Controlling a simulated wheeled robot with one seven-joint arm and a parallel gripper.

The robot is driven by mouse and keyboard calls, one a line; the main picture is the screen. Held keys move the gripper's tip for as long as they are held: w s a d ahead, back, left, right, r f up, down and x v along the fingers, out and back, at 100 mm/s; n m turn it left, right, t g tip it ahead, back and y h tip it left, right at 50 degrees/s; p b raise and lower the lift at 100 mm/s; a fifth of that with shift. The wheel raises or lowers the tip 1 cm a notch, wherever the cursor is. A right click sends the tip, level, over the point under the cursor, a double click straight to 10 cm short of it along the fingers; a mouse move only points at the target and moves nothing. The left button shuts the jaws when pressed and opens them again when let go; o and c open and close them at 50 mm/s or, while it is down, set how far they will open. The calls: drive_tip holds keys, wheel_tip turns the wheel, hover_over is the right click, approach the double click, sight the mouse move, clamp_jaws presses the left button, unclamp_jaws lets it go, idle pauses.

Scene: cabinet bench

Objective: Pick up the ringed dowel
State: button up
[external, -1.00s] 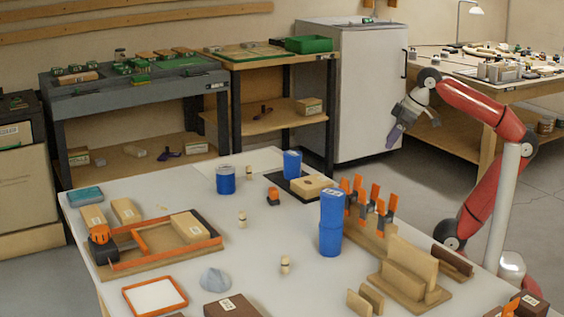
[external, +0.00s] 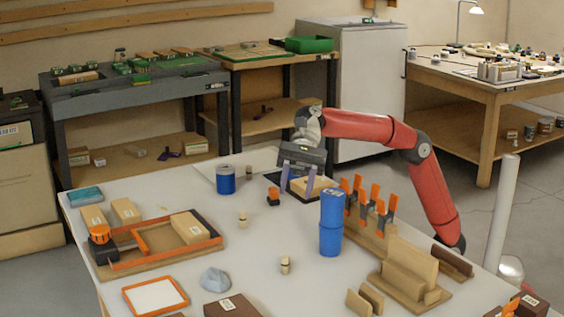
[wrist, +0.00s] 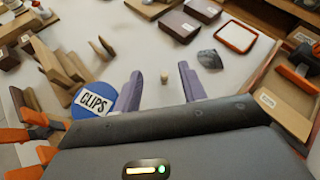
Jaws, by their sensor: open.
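Small pale wooden dowels stand upright on the white table. The near one (external: 285,265) seems to have a darker band round it; another (external: 242,218) stands farther back to the left, its ring too small to make out. In the wrist view one small dowel (wrist: 164,76) shows between the fingertips, some way beyond them. My gripper (external: 297,185) is open and empty, above the far part of the table, behind the tall blue canister. Its two purple fingers also show in the wrist view (wrist: 160,90).
The tall blue canister (external: 331,222) and a rack of orange-handled clamps (external: 368,205) stand right of the dowels. A grey rock (external: 215,281), an orange-rimmed tray (external: 155,297) and an orange-edged wooden frame (external: 150,242) lie left. Bare table surrounds the near dowel.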

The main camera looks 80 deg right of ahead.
drive_tip(key=a+m+g+y, duration=0.1)
drive_tip(key=a+m, duration=0.1)
drive_tip(key=a, duration=0.1)
approach(286, 256)
drive_tip(key=shift+x, duration=1.25)
drive_tip(key=shift+s+a+f, duration=0.1)
drive_tip(key=shift+s+f, duration=0.05)
drive_tip(key=shift+f, duration=0.35)
drive_tip(key=x, duration=0.7)
drive_tip(key=shift+a+f, duration=0.1)
drive_tip(key=shift+a, duration=0.1)
drive_tip(key=shift+w, duration=0.25)
clamp_jaws()
